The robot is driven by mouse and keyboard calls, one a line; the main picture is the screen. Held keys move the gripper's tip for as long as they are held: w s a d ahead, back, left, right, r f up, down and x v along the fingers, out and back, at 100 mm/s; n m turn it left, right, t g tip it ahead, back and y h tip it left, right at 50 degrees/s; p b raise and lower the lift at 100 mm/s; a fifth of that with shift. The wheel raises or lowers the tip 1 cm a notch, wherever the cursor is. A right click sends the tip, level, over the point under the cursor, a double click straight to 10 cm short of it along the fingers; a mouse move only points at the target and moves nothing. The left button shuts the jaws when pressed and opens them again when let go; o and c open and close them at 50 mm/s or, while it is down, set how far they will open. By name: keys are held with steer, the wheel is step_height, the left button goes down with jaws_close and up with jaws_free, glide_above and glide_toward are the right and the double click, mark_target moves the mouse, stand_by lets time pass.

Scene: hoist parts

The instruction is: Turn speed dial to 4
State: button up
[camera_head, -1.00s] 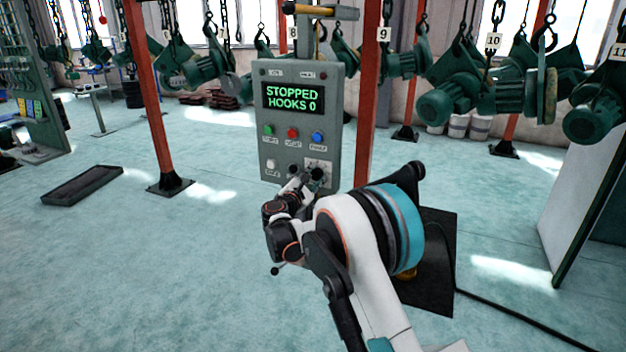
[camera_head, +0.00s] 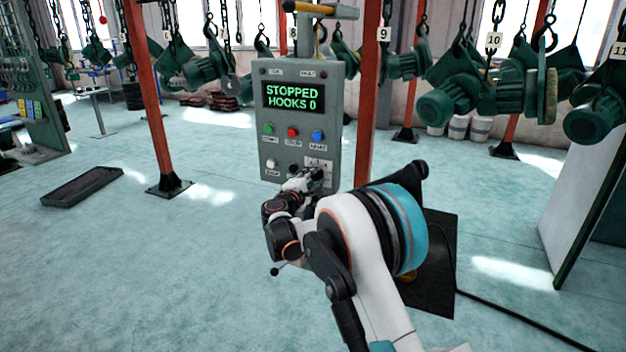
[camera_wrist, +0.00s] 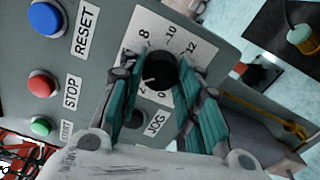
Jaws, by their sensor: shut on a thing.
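The speed dial (camera_wrist: 160,68) is a round black knob on a white scale plate (camera_wrist: 152,28) on the grey control panel. In the wrist view the numbers 8, 10 and 12 show beyond it, with 0 and part of a 2 nearer. The 4 and 6 are not clearly readable. My gripper (camera_wrist: 158,74) is shut on the dial, with a teal-padded finger on each side. In the head view my gripper (camera_head: 312,180) is at the panel's lower right and hides the dial; the upper part of the scale plate (camera_head: 319,163) shows above it.
The panel (camera_head: 300,75) has a display (camera_head: 292,97) reading "STOPPED HOOKS 0". Green START (camera_wrist: 41,127), red STOP (camera_wrist: 41,84) and blue RESET (camera_wrist: 46,17) buttons sit beside the dial. The JOG label (camera_wrist: 156,123) is close to my fingers. A red post (camera_head: 368,100) stands right of the panel.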

steer(key=shift+m, duration=0.3)
steer(key=o, duration=1.1)
steer(key=v, duration=1.2)
